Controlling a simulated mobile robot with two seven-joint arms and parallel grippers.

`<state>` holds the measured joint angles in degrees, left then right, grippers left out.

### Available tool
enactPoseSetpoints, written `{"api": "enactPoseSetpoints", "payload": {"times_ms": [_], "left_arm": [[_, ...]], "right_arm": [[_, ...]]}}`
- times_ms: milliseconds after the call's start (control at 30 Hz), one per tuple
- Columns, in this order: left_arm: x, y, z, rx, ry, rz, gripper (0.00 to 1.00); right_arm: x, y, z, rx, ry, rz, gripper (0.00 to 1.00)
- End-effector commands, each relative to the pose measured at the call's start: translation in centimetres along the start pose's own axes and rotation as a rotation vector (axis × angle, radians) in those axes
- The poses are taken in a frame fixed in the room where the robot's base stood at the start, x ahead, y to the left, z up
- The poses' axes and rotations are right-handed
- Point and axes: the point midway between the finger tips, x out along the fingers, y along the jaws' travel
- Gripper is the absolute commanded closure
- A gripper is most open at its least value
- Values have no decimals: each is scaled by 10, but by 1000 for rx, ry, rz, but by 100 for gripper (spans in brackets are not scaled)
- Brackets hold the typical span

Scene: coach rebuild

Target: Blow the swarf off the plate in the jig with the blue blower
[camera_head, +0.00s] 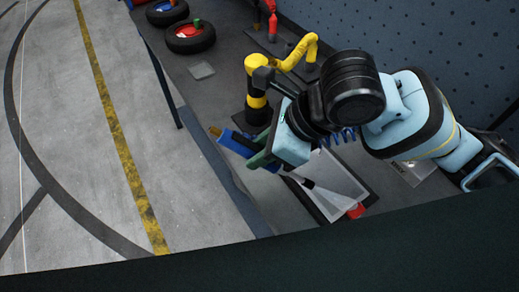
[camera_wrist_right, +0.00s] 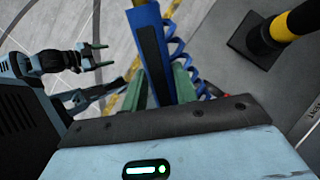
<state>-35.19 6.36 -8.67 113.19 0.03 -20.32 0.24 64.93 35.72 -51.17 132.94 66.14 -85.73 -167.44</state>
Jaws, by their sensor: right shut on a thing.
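My right gripper (camera_head: 256,152) is shut on the blue blower (camera_head: 236,143), its green fingers around the blue body. In the right wrist view the blower (camera_wrist_right: 147,45) stands between the green fingers (camera_wrist_right: 160,92), with a blue coiled hose (camera_wrist_right: 182,62) beside it. The jig (camera_head: 372,199) lies on the bench with the grey plate (camera_head: 338,178) in it. A pale streak fans from near the blower's nozzle over the plate. I cannot make out swarf. My left gripper (camera_wrist_right: 97,56) shows only in the wrist view, its fingers apart and empty.
A yellow jointed arm on a black and yellow post (camera_head: 257,100) stands close behind my right gripper. Wheels with coloured parts (camera_head: 190,37) and red tools (camera_head: 270,20) are farther along the bench. A small grey pad (camera_head: 201,70) lies there. Open floor is at left.

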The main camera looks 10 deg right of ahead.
Motion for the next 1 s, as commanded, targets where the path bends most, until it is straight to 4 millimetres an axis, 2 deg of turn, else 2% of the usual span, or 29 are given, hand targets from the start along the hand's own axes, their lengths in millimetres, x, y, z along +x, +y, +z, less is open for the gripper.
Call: {"api": "enactPoseSetpoints", "payload": {"times_ms": [1000], "left_arm": [[3, 1, 18, 1, -32, 5, 37]], "right_arm": [[0, -35, 0, 1, -2, 0, 100]]}}
